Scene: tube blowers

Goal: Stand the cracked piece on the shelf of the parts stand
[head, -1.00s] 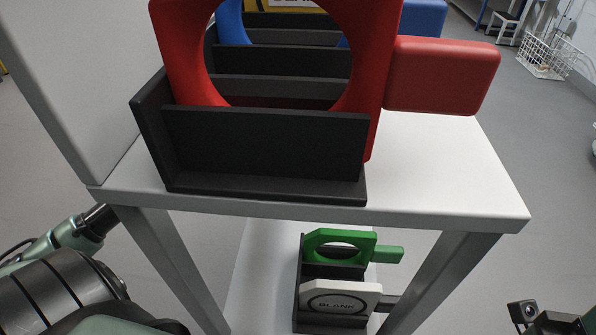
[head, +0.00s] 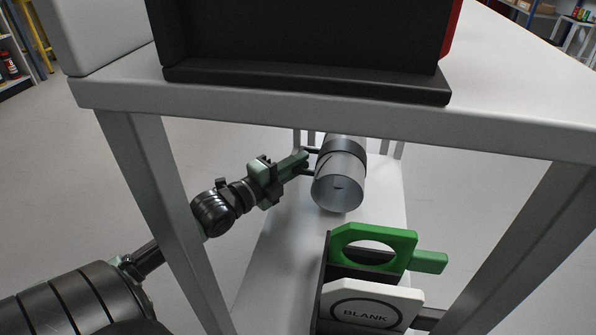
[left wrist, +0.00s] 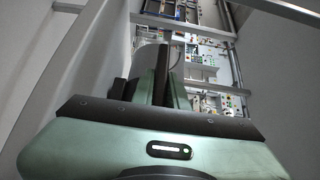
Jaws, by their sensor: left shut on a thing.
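The cracked piece (head: 340,180) is a pale grey tube section with a dark band (head: 344,152) around its upper part and a small dark mark near its lower end. It is at the far part of the white lower shelf (head: 285,235) of the parts stand. My left gripper (head: 311,163) reaches in from the left and is shut on its side. I cannot tell whether the tube's lower end touches the shelf. In the left wrist view the fingers (left wrist: 165,85) show, with a grey curved surface beside them. My right gripper is not in view.
A green plate with a round hole (head: 375,243) and a white plate marked BLANK (head: 365,307) stand in a dark rack at the shelf's near part. The stand's top (head: 330,117) and legs (head: 165,200) frame the opening. A black holder (head: 300,40) sits on top.

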